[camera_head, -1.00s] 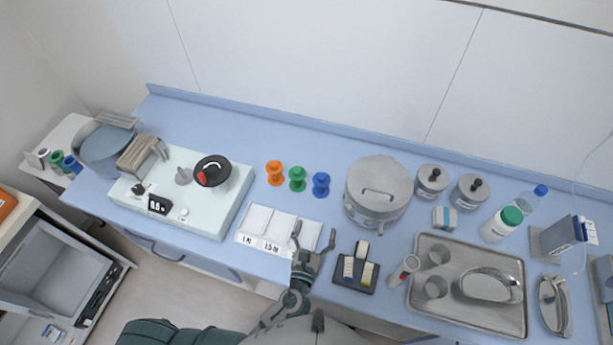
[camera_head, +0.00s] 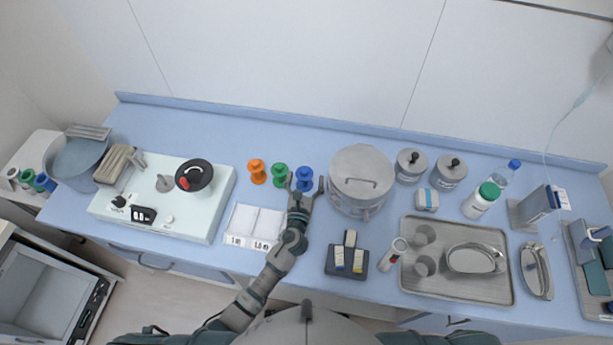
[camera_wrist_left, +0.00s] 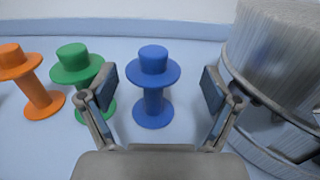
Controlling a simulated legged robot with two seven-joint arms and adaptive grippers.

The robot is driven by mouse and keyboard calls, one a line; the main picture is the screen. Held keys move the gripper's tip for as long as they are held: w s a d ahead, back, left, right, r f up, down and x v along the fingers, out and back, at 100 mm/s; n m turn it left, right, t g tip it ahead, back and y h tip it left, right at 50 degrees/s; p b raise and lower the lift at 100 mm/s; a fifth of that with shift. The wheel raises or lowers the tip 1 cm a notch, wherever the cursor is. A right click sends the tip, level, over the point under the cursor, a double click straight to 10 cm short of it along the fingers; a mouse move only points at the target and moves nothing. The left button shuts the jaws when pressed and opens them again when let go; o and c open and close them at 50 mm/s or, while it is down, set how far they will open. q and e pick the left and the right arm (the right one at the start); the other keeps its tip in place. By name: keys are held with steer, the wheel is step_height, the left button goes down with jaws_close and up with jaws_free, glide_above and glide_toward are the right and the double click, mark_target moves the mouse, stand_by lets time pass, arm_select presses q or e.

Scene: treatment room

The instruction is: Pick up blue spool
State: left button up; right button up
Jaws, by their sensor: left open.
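The blue spool (camera_head: 305,176) stands upright on the blue counter, just left of the large metal drum. My left gripper (camera_head: 305,184) is open, with its fingertips just in front of the blue spool in the head view. In the left wrist view the blue spool (camera_wrist_left: 153,88) stands centred between and beyond the two open fingers (camera_wrist_left: 158,88), with no contact seen. The green spool (camera_head: 279,174) stands to its left, partly behind the left finger in the wrist view. My right gripper does not show.
An orange spool (camera_head: 257,171) stands further left. The metal drum (camera_head: 358,181) is close on the right. White labelled cards (camera_head: 253,226) and a dark holder (camera_head: 347,261) lie nearer the front edge. A metal tray (camera_head: 456,287) is further right.

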arm_select(q)
steer(key=shift+w+f, duration=0.1)
steer(key=shift+w, duration=0.6)
steer(key=shift+w+a, duration=0.2)
steer(key=shift+w, duration=0.1)
steer(key=shift+c, duration=0.4)
steer(key=c, duration=1.1)
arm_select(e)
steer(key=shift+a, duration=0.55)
